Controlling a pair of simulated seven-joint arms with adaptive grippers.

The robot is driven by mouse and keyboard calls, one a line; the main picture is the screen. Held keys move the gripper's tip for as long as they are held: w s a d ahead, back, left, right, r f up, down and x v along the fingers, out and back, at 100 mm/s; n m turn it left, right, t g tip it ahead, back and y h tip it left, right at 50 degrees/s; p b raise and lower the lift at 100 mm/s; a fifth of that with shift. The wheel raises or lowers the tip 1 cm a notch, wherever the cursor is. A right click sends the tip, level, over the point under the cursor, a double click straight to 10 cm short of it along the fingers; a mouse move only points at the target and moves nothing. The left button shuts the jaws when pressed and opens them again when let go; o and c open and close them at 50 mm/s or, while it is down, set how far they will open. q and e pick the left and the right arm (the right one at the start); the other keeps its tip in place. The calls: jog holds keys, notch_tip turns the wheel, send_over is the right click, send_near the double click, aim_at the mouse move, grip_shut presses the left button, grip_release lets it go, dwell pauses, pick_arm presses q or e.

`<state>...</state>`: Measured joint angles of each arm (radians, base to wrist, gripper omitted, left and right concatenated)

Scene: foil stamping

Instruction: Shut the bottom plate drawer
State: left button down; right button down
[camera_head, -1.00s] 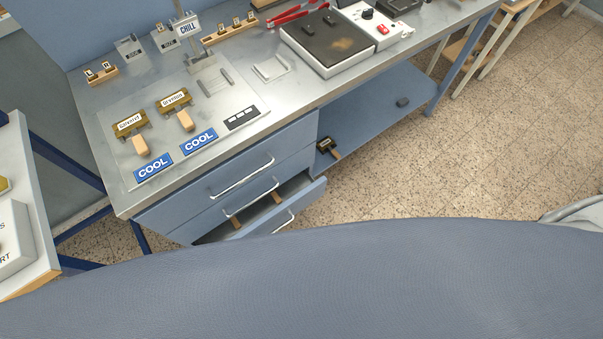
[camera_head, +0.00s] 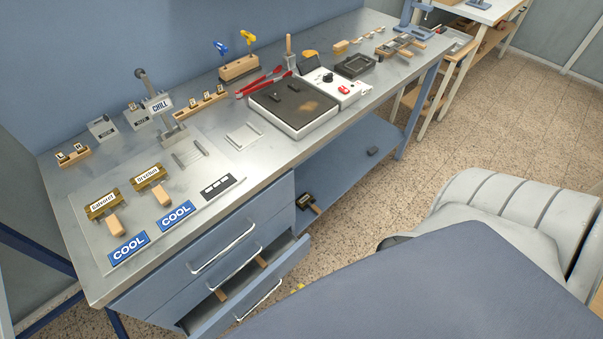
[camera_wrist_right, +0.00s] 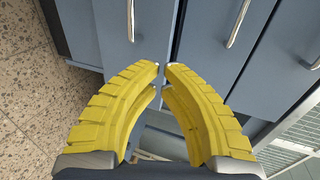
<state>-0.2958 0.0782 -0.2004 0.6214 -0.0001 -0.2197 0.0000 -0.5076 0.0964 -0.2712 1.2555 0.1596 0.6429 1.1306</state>
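The bottom plate drawer (camera_head: 286,270) of the blue-grey drawer unit is pulled out in the head view. Its inside shows behind the front panel, with wooden-handled pieces (camera_head: 222,294) in it. The drawers above, with bar handles (camera_head: 224,247), look closed. In the right wrist view my right gripper (camera_wrist_right: 163,67) has its yellow fingertips together with nothing seen between them. They are in front of the drawer fronts, near the panel with the leftmost handle (camera_wrist_right: 131,18); contact cannot be told. In the head view only a yellow bit of this gripper (camera_head: 299,287) shows. My left gripper is out of view.
The metal workbench (camera_head: 270,163) stands above the drawers, with blue COOL plates (camera_head: 176,215), a hot plate (camera_head: 293,107) and tools on it. An open lower shelf (camera_head: 345,170) is right of the drawers. Bare speckled floor (camera_head: 470,130) lies to the right.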

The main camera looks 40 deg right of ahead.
aim_at(276, 269)
jog(key=x, duration=0.8)
jog(key=shift+w+a+r, duration=0.1)
jog(key=shift+w+r, duration=0.1)
jog(key=shift+w+a, duration=0.1)
jog(key=shift+w, duration=0.9)
